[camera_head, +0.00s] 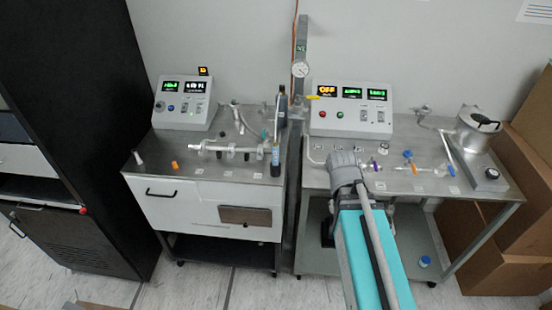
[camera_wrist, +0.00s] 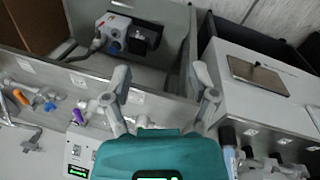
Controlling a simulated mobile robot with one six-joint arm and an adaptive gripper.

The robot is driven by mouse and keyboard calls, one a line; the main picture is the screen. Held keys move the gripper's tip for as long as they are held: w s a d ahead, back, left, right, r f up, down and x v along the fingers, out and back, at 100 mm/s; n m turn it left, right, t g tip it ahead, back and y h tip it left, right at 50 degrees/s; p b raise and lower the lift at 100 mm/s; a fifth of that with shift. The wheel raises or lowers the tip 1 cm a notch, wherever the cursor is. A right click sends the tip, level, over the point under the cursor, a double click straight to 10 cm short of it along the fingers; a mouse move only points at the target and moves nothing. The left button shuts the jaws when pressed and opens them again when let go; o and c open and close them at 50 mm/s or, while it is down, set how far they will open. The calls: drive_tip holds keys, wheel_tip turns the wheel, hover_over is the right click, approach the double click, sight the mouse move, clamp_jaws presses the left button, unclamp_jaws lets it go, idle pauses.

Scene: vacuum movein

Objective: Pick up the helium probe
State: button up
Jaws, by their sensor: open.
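A slim dark upright item with a blue label (camera_head: 275,158) stands at the right front edge of the left cart; it looks like the helium probe, but I cannot be sure. A similar dark item (camera_head: 282,106) is upright behind it. In the wrist view, a dark-topped cylinder (camera_wrist: 228,148) at the lower right seems to be the front one. In the head view my arm hides the gripper's fingers.
The right cart (camera_head: 490,187) carries another control box (camera_head: 350,108), valves and a metal vessel (camera_head: 478,135). A vertical post (camera_head: 302,40) stands between them.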

drive_tip(key=w+a+f+n+t+h+b, duration=0.2)
drive_tip(key=w+a+f+n+h+b, duration=0.1)
drive_tip(key=w+a+n+h+b, duration=0.25)
drive_tip(key=n+t+h+b, duration=0.3)
drive_tip(key=n+t+b, duration=0.8)
drive_tip(key=n, duration=1)
approach(275, 159)
wheel_tip(275, 159, up, 4)
drive_tip(key=s+a+t+p, duration=0.1)
drive_tip(key=s+a, duration=0.1)
drive_tip(key=shift+a+f+m, duration=0.1)
drive_tip(key=shift+f+m, duration=0.1)
drive_tip(key=shift+m, duration=0.05)
drive_tip(key=shift+w, duration=0.15)
drive_tip(key=x, duration=0.8)
drive_tip(key=shift+w+d, duration=0.2)
drive_tip(key=shift+w+r, duration=0.1)
drive_tip(key=shift+r, duration=0.05)
